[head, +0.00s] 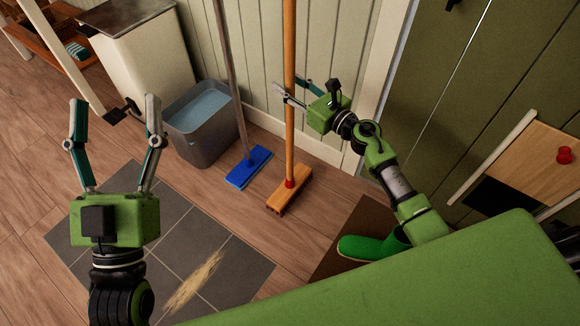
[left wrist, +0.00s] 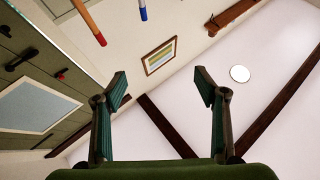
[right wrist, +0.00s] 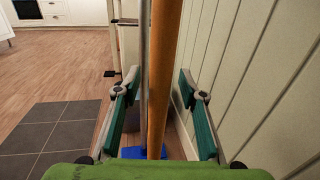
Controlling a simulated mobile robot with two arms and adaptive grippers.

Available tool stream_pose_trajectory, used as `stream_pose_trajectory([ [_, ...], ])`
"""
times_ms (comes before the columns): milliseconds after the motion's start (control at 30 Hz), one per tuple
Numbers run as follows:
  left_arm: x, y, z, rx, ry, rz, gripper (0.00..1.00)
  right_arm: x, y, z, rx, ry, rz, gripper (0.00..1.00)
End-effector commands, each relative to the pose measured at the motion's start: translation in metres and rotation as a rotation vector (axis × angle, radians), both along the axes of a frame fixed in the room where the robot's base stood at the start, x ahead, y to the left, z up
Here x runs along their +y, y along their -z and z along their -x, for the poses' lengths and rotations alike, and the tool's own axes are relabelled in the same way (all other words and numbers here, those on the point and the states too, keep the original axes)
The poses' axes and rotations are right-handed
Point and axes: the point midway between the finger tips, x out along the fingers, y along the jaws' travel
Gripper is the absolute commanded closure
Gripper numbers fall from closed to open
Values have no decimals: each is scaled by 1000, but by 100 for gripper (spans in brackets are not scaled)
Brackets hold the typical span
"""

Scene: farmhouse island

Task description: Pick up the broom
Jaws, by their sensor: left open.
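The broom (head: 289,130) has an orange wooden handle, a red collar and a wooden head standing on the floor. It leans upright by the pale panelled wall. My right gripper (head: 290,86) is at its handle, partway up. In the right wrist view the broom handle (right wrist: 164,70) runs between the two spread fingers, with gaps on both sides. My left gripper (head: 115,100) is open and empty, above the floor at the left. The left wrist view looks up and shows the red-tipped handle end (left wrist: 90,22).
A blue-headed mop (head: 248,167) with a grey handle stands just left of the broom. A grey bucket of water (head: 207,153) and a cream bin (head: 150,60) are further left. A green boot (head: 365,247) lies on a brown mat. Yellow debris (head: 195,282) lies on dark tiles.

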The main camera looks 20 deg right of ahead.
Motion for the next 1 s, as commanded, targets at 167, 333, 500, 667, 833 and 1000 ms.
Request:
stream_pose_trajectory([
  [167,0,0,0,1,0,0,34,0,0,0,1,0,0,67],
  [333,0,0,0,2,0,-1,34,0,0,0,1,0,0,100],
  [500,0,0,0,2,0,-1,34,0,-2,0,-3,0,0,100],
  [667,0,0,-1,4,0,-1,34,0,-2,0,-2,0,0,100],
  [833,-1,4,-4,31,-1,-9,34,0,-5,0,-3,0,1,100],
  [1000,-1,24,-15,135,-8,-37,34,0,-13,0,-4,0,1,100],
])
